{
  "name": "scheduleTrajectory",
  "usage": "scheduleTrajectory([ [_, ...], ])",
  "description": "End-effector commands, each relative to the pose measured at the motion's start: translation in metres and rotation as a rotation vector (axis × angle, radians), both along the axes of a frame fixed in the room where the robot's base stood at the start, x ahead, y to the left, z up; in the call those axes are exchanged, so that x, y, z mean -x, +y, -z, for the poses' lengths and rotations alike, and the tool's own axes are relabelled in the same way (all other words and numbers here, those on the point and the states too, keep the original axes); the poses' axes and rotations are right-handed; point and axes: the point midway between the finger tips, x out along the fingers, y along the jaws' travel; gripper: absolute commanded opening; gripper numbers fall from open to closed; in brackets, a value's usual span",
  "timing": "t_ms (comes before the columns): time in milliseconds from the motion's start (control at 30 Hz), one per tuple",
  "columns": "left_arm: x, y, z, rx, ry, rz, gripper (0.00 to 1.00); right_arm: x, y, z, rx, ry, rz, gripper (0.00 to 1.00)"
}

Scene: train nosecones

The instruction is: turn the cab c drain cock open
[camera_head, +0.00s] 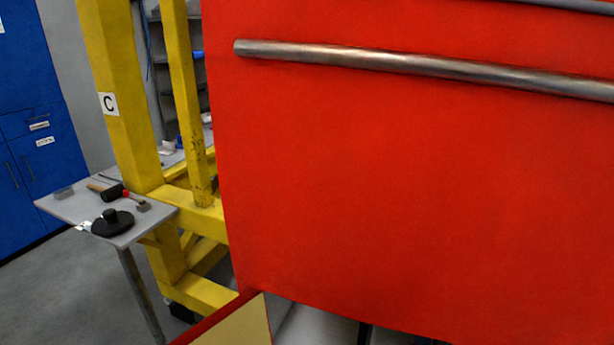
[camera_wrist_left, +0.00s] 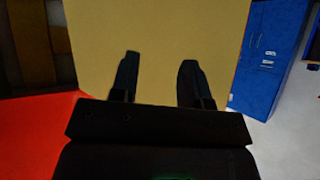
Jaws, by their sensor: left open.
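A large red cab panel (camera_head: 420,200) fills most of the head view, with a metal handrail (camera_head: 430,66) across its upper part. A yellow post (camera_head: 115,90) left of it bears a white label (camera_head: 109,104) with the letter C. I cannot make out a drain cock in either view. My left gripper (camera_wrist_left: 160,78) shows in the left wrist view, open, with nothing visible between its fingers. A flat tan panel (camera_wrist_left: 160,30) lies behind the fingers; I cannot tell whether they touch it. My right gripper is in neither view.
A grey side table (camera_head: 70,207) holds a black round part (camera_head: 112,222), a mallet (camera_head: 112,192) and small items. A tan panel with a red edge (camera_head: 240,325) juts in at the bottom. Blue cabinets (camera_head: 30,120) stand far left. Grey floor (camera_head: 80,290) is free in front of them.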

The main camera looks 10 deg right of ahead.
Motion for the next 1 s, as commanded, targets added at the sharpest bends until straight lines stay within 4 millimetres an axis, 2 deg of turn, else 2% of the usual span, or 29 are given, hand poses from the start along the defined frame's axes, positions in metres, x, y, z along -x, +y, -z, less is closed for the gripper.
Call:
scheduleTrajectory([
  [100, 0.000, 0.000, 0.000, 0.000, 0.000, 0.000, 0.43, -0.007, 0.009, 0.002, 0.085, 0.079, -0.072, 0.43],
  [167, 0.000, 0.000, 0.000, 0.000, 0.001, 0.000, 0.43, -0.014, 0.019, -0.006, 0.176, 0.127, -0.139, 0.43],
  [267, 0.000, 0.000, 0.000, 0.000, 0.001, 0.000, 0.43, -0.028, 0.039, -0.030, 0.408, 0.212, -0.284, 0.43],
  [367, -0.001, 0.000, 0.001, 0.000, -0.003, 0.000, 0.43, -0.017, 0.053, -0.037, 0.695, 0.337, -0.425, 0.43],
  [467, -0.003, -0.001, 0.003, 0.000, -0.011, 0.001, 0.43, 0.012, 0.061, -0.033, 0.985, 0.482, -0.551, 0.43],
  [533, -0.005, -0.001, 0.003, 0.001, -0.018, 0.001, 0.43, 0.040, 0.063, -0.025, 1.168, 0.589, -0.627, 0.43],
  [633, -0.007, -0.001, 0.005, 0.001, -0.025, 0.002, 0.43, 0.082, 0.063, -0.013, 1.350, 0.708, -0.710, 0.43],
  [800, -0.009, -0.002, 0.011, 0.000, -0.027, 0.003, 0.43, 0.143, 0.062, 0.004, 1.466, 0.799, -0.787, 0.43],
  [900, -0.010, -0.002, 0.013, 0.001, -0.029, 0.004, 0.43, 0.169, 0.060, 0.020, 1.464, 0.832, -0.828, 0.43],
  [1000, -0.010, -0.002, 0.014, 0.001, -0.030, 0.004, 0.43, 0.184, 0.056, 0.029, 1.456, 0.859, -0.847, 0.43],
])
